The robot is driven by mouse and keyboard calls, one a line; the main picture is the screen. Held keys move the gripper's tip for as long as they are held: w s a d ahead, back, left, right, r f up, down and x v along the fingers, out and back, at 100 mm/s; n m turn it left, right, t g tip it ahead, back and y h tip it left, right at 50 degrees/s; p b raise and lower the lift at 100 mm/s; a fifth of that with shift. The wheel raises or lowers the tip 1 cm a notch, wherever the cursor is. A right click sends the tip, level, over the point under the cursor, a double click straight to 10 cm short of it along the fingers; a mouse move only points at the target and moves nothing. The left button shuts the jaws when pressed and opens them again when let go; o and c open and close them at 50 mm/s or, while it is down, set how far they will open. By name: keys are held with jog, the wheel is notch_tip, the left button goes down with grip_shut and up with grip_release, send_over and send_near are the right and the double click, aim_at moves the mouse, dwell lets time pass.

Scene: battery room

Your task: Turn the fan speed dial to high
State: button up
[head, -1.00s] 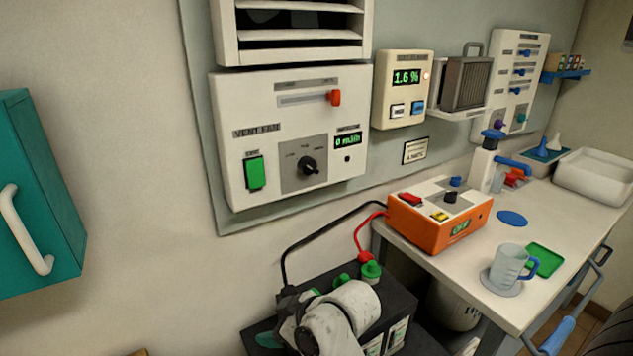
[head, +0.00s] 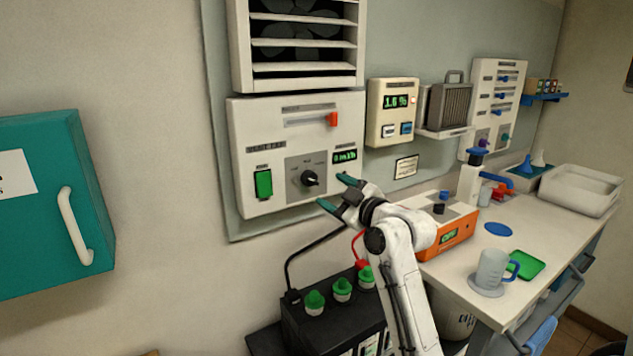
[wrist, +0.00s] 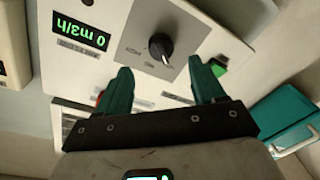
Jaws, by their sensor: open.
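The vent fan panel (head: 300,125) is a white box on the wall below a louvred vent. Its black fan speed dial (head: 310,179) sits on a grey plate, and the display beside it reads 0 m3/h. The dial also shows in the wrist view (wrist: 160,47), beyond and between the fingers. My gripper (head: 336,191) is open and empty, with teal fingers, just right of and below the dial. In the wrist view my gripper (wrist: 166,80) points toward the dial, with a gap between the fingertips and the knob. The pointer's exact setting is too small to read.
A teal cabinet (head: 40,200) is at the left. Black batteries (head: 315,325) stand below. An orange charger (head: 455,237) and a jug (head: 491,268) are on the bench.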

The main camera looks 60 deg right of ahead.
aim_at(315, 182)
jog(key=p+x, duration=0.1)
jog(key=x, duration=0.6)
jog(key=shift+w+d+p, duration=0.15)
jog(key=shift+w+p, duration=0.05)
jog(key=shift+p, duration=0.1)
jog(key=c, duration=1)
